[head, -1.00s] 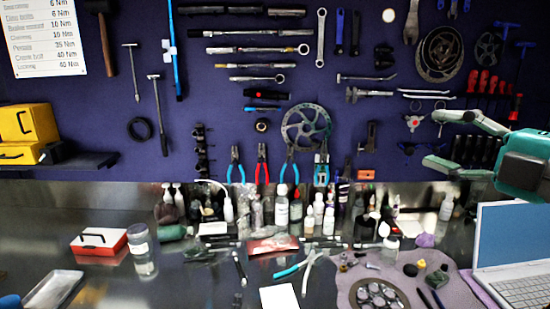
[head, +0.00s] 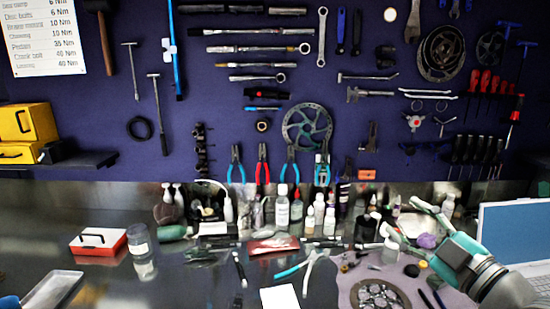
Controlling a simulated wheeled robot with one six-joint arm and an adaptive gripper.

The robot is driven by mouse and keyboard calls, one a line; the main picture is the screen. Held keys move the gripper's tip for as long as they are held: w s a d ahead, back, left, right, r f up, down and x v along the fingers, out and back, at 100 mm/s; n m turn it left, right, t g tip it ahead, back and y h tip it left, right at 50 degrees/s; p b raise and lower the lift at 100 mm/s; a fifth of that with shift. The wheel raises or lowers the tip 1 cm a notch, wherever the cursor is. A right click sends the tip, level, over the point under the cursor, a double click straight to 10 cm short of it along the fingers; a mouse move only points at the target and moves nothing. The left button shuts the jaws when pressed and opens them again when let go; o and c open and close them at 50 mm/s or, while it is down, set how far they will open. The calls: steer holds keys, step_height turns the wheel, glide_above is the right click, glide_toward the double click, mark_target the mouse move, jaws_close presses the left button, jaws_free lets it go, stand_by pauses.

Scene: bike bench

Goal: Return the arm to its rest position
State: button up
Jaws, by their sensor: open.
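My gripper (head: 404,222) is at the right of the head view, over the back right of the bench. Its two grey fingers are spread apart, with nothing between them. They point to the upper left, in front of several small bottles. The teal and grey wrist of my arm comes in from the lower right and hides part of the laptop (head: 512,232).
A grey mat (head: 345,290) with a round dish of metal parts lies below my gripper. Bottles (head: 282,207) crowd the bench's back. A red case (head: 98,241) and a jar (head: 140,239) stand left.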

steer(key=s+a+f+m+g+h, duration=0.1)
steer(key=s+f+m+h, duration=0.4)
steer(key=f, duration=1)
steer(key=s+a+f+m+h, duration=0.1)
steer(key=s+f+m+h, duration=0.1)
steer(key=s+f+m, duration=0.95)
steer(key=s+a+f+n+g, duration=0.1)
steer(key=s+f, duration=0.3)
steer(key=s, duration=0.8)
steer(key=s+a+f+n+g, duration=0.1)
steer(key=s+f, duration=0.4)
steer(key=s, duration=0.8)
steer(key=shift+s+a, duration=0.25)
steer(key=shift+a, duration=0.55)
